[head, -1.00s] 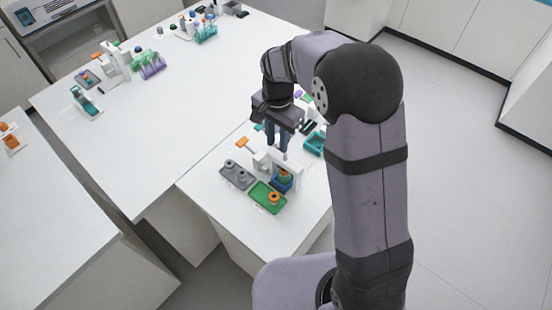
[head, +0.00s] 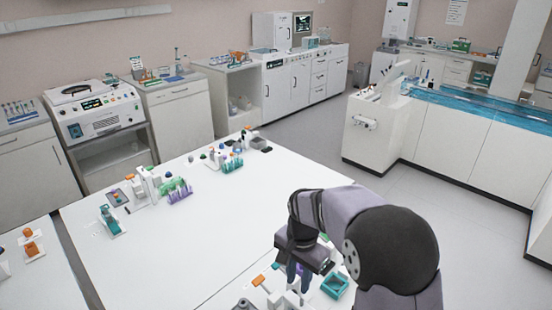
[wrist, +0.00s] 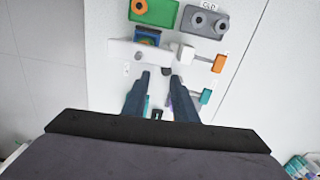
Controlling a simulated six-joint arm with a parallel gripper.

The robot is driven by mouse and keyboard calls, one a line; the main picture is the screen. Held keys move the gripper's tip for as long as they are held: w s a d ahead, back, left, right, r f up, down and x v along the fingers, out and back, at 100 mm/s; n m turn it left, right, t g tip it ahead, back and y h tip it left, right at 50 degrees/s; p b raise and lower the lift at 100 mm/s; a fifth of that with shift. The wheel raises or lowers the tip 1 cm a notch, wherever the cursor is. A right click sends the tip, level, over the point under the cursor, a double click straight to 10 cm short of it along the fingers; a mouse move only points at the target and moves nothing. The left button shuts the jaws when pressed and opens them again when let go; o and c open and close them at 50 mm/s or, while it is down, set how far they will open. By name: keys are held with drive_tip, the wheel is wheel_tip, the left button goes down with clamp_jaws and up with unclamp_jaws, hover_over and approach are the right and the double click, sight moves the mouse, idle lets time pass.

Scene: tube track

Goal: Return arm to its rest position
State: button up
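My gripper (head: 298,272) hangs above the near worktop in the head view. In the wrist view its two dark fingers (wrist: 160,76) are apart with nothing held between them. They point towards a white stand (wrist: 122,50) with a blue part (wrist: 147,37) in it. I cannot tell the exact gap between the fingertips and the stand. In the head view my arm is bent, and the worktop below the gripper is partly cut off by the lower edge.
A green tray (wrist: 168,14) with an orange ring and a grey tray (wrist: 217,29) with grey rings lie beyond the stand. An orange-ended piece (wrist: 219,62) is beside it. A teal tray (head: 335,287) is close right of my gripper. The large white table (head: 180,240) has clear room.

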drive_tip(key=s+d+r+n+p, duration=0.2)
drive_tip(key=s+d+n, duration=0.2)
drive_tip(key=s, duration=0.5)
drive_tip(key=s+d+r+n+p, duration=0.2)
drive_tip(key=s+d+r+n, duration=0.1)
drive_tip(key=s, duration=0.7)
drive_tip(key=shift+d+n+p, duration=0.4)
drive_tip(key=shift+d+n, duration=0.15)
drive_tip(key=shift+n, duration=0.25)
